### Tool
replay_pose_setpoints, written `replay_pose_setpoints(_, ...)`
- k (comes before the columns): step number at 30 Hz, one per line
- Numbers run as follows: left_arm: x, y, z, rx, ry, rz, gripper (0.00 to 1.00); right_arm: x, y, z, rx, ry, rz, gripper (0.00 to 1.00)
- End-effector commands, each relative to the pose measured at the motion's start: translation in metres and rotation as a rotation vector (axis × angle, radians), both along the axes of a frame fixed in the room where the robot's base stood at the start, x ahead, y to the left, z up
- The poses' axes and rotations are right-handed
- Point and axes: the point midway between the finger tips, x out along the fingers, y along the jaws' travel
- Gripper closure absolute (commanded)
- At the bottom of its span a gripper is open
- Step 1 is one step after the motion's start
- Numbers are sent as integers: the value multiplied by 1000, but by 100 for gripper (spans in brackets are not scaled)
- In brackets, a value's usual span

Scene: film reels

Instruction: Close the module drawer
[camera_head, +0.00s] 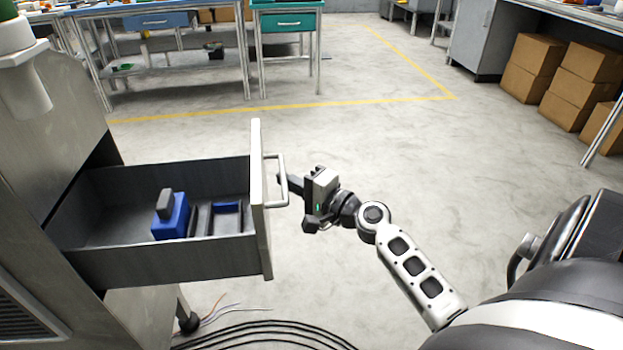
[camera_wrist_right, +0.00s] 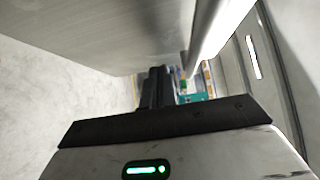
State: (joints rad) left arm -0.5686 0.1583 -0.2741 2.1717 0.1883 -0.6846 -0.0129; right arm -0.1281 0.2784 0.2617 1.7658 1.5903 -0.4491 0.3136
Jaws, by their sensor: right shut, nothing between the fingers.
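The module drawer (camera_head: 165,262) is pulled out to the right from a grey metal cabinet (camera_head: 60,110). Its pale front panel (camera_head: 258,200) carries a bar handle (camera_head: 281,182) on the right side. A blue module with a grey top (camera_head: 170,213) and a lower blue and dark part (camera_head: 226,214) lie inside. My right gripper (camera_head: 285,186) is shut and empty, its fingers at the handle; whether they touch it is unclear. In the right wrist view the shut fingers (camera_wrist_right: 157,88) are near the panel (camera_wrist_right: 100,35) and a bar (camera_wrist_right: 215,35). My left gripper is not in view.
Dark cables (camera_head: 260,335) lie on the floor below the drawer. Workbenches (camera_head: 190,50) stand at the back, and cardboard boxes (camera_head: 570,80) are stacked at the right. The floor between, with a yellow line (camera_head: 300,104), is clear.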

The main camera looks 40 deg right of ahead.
Motion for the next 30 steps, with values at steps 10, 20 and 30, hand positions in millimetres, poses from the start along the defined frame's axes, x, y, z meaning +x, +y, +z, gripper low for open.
replay_pose_setpoints(10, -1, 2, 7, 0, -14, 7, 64, 9, 15, 0, 0, -1, -1, 100)
replay_pose_setpoints(20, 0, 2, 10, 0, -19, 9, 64, 10, 17, 0, 0, -1, 0, 100)
replay_pose_setpoints(30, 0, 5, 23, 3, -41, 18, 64, 35, 59, 3, 4, -2, 3, 100)
